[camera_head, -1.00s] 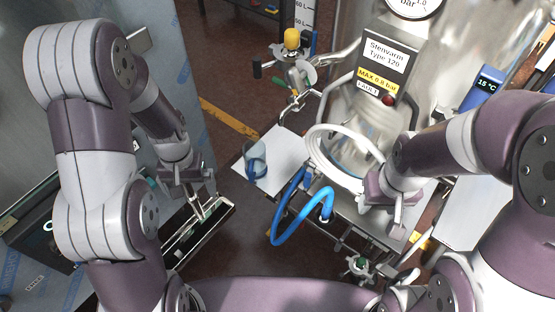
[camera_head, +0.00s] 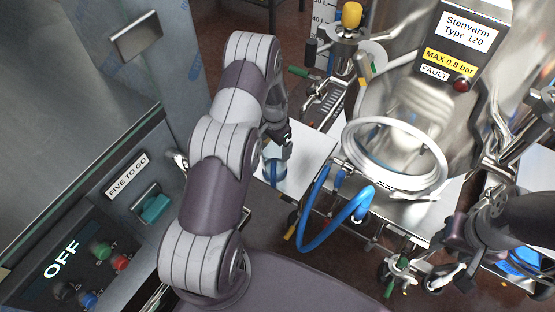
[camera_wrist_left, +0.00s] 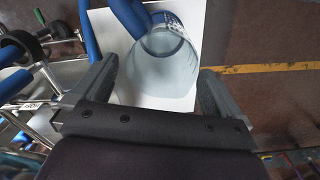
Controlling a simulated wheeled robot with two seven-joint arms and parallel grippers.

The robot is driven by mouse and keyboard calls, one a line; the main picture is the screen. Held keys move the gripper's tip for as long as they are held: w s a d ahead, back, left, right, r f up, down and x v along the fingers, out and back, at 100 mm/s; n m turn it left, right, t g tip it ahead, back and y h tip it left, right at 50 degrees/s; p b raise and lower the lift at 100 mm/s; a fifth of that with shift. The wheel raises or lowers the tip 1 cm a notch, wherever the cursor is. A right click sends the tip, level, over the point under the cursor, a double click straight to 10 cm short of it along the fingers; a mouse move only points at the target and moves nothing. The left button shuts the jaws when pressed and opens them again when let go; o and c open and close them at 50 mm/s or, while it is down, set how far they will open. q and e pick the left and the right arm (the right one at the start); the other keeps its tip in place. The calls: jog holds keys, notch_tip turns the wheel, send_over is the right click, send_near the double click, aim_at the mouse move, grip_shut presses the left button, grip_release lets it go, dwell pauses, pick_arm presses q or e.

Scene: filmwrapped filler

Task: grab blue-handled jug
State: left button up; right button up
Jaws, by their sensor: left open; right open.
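The clear jug (camera_head: 273,171) with a blue handle stands on a white surface left of the steel vessel in the head view, partly hidden by my left gripper. In the left wrist view the jug (camera_wrist_left: 160,68) is seen from above, with its blue handle (camera_wrist_left: 130,16) at the top left. My left gripper (camera_head: 284,148) is open above the jug, and in the left wrist view its fingers (camera_wrist_left: 157,80) appear on either side of the jug. I cannot tell whether they touch it. My right gripper (camera_head: 450,240) is open and empty at the lower right, seen only partly.
A blue hose (camera_head: 333,237) loops beside the jug's white surface (camera_head: 313,150). A coiled white hose (camera_head: 437,165) lies against the steel vessel (camera_head: 405,110). A control panel marked OFF (camera_head: 62,260) stands at the left.

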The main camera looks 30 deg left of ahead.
pick_arm(q)
jog(key=f, duration=0.7)
jog(key=shift+a+f, duration=0.15)
jog(key=shift+a, duration=0.05)
jog(key=c, duration=0.8)
